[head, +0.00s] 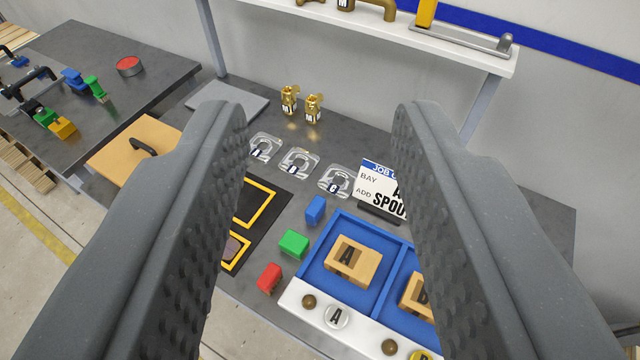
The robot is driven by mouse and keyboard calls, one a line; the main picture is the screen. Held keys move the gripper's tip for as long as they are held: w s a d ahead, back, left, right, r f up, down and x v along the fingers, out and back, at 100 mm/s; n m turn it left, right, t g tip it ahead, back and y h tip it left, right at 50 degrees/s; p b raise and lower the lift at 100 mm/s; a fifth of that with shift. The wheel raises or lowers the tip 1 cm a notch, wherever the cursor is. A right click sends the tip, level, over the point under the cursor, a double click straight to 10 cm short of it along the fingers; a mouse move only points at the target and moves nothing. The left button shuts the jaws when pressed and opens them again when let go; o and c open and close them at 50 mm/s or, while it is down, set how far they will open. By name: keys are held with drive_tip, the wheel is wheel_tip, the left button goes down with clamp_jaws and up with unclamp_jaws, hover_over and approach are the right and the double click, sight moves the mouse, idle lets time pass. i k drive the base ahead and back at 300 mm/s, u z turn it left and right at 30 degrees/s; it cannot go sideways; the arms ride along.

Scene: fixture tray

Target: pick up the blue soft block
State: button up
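The blue soft block (316,209) is a small upright block on the dark grey bench, just left of the blue tray's far left corner. My gripper (322,125) is open, with its two dark textured fingers wide apart on either side of the picture. Nothing is between the fingers up close. The blue block shows beyond them, in the gap, apart from both fingers. A green block (293,243) and a red block (269,278) lie in a row nearer than the blue one.
A blue fixture tray (337,222) holds wooden blocks. A black mat (277,204) with yellow outlines lies left. Behind are clear padlock-shaped pieces (299,162), brass fittings (313,108) and a job card (378,186). A white shelf (400,30) overhangs the back.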

sight(313, 213)
drive_tip(key=z, duration=0.05)
drive_tip(key=i, duration=0.1)
drive_tip(key=u, duration=0.05)
drive_tip(key=k, duration=1.2)
drive_tip(key=u, duration=0.5)
drive_tip(key=i, duration=1.95)
drive_tip(key=z, duration=0.9)
